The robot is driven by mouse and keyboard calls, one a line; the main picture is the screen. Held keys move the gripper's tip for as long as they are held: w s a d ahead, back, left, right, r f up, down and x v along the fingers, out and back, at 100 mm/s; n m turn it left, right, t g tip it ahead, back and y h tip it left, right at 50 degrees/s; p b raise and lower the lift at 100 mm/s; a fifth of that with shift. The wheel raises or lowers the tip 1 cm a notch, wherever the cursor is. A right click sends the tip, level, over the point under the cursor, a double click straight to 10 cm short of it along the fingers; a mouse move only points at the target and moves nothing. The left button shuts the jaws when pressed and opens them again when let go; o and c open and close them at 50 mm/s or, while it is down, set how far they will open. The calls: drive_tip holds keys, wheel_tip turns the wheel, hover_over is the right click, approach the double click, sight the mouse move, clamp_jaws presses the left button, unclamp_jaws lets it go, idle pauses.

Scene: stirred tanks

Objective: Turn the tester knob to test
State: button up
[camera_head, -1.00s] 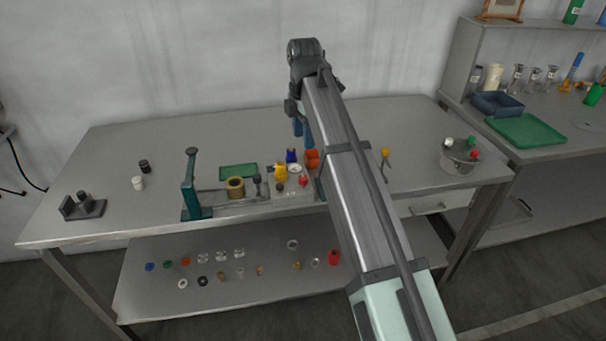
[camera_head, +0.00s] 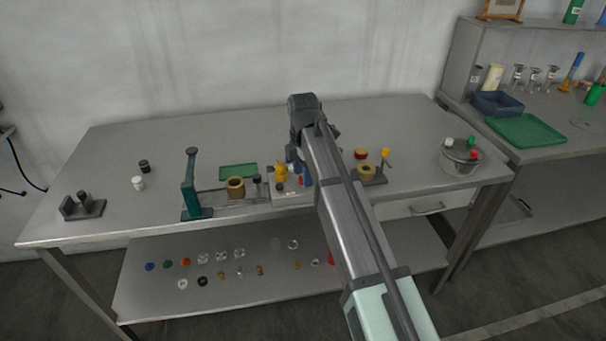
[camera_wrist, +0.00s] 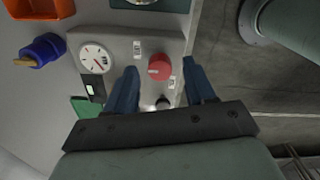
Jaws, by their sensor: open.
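The tester is a grey box (camera_wrist: 120,75) in the wrist view, with a white dial gauge (camera_wrist: 96,60) and a small display beside it. Its red round knob (camera_wrist: 159,67) carries a pale mark on its rim. I cannot tell how far above the knob the tips are. In the head view my gripper (camera_head: 298,174) is over the bench, and my arm hides part of the tester.
A dark round part (camera_wrist: 162,103) sits between the fingers, below the knob. A green press (camera_head: 191,188) and brass ring (camera_head: 236,187) stand further left on the bench (camera_head: 115,160).

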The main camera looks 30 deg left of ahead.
drive_tip(key=shift+f, duration=0.45)
drive_tip(key=shift+c, duration=0.5)
clamp_jaws()
